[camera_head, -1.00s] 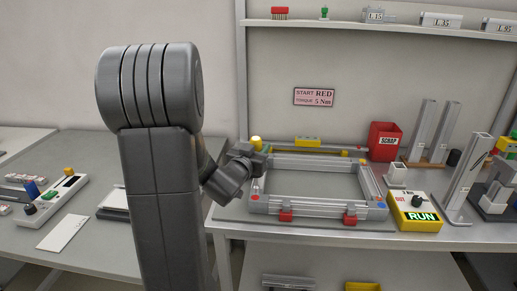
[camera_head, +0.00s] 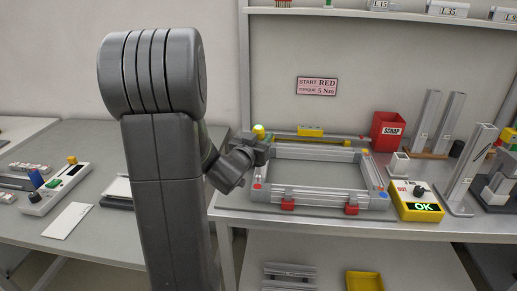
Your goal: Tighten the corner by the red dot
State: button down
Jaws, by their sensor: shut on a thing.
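A metal rectangular frame (camera_head: 325,199) lies flat on the bench. A red dot (camera_head: 257,186) marks its near left corner, a blue dot (camera_head: 383,195) its near right corner, and a yellow spot (camera_head: 364,151) shows near its far right corner. My gripper (camera_head: 262,148) is at the far left corner, away from the red dot, and is shut on a tool with a rounded top (camera_head: 259,130) that glows yellow-green. The tool's lower end and the far left corner are hidden behind my gripper. A yellow box (camera_head: 407,207) at the right shows OK.
Two red clamps (camera_head: 288,205) (camera_head: 351,209) sit at the frame's near edge. A red SCRAP bin (camera_head: 388,131) and upright metal profiles (camera_head: 448,125) stand behind on the right. A wall sign (camera_head: 317,86) reads START RED, TORQUE 5 Nm. A side table with a control box (camera_head: 47,191) is at left.

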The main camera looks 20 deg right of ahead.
jog(key=shift+f, duration=0.25)
notch_tip(320, 180, up, 5)
jog(key=p, duration=0.4)
jog(key=shift+r, duration=0.15)
jog(key=shift+d, duration=0.15)
